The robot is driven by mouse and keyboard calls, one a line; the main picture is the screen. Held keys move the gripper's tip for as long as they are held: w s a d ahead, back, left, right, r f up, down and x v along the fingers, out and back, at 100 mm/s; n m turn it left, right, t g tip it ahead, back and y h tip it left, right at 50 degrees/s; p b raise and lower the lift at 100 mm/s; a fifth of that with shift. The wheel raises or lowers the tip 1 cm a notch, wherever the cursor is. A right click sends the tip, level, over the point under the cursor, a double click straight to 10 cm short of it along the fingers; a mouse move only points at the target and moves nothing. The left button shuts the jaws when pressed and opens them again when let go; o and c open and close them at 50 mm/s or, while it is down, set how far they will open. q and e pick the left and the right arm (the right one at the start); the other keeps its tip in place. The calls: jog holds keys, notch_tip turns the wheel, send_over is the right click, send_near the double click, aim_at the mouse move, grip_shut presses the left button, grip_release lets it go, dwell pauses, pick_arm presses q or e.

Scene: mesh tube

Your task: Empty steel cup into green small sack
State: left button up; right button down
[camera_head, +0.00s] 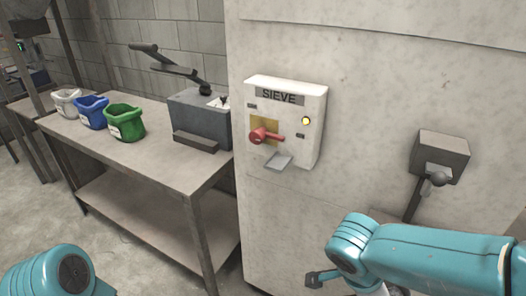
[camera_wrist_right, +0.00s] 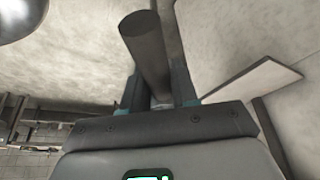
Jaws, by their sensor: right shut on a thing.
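The green small sack (camera_head: 125,122) stands open on the table's far part in the head view, at the right end of a row of sacks. I cannot make out a steel cup for certain. My right gripper (camera_wrist_right: 158,92) is shut on a dark cylindrical bar (camera_wrist_right: 145,45) in the right wrist view. What the bar belongs to is hidden. In the head view my right arm crosses the lower right and its gripper is not clearly seen. My left arm shows only as a teal joint at the lower left. Its gripper is out of view.
A blue sack (camera_head: 91,112) and a white sack (camera_head: 66,102) stand left of the green one. A grey lever machine (camera_head: 200,118) sits on the table (camera_head: 165,160). The sieve panel (camera_head: 287,120) and a lever box (camera_head: 440,157) are on the pale cabinet (camera_head: 370,90).

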jog(key=w+a+f+n+t+y, duration=0.1)
jog(key=w+a+n+t+y, duration=0.2)
jog(key=w+n, duration=0.7)
jog(key=n+t+y+p, duration=0.1)
jog(key=n, duration=0.6)
jog(key=shift+a+y, duration=0.2)
jog(key=shift+y, duration=0.1)
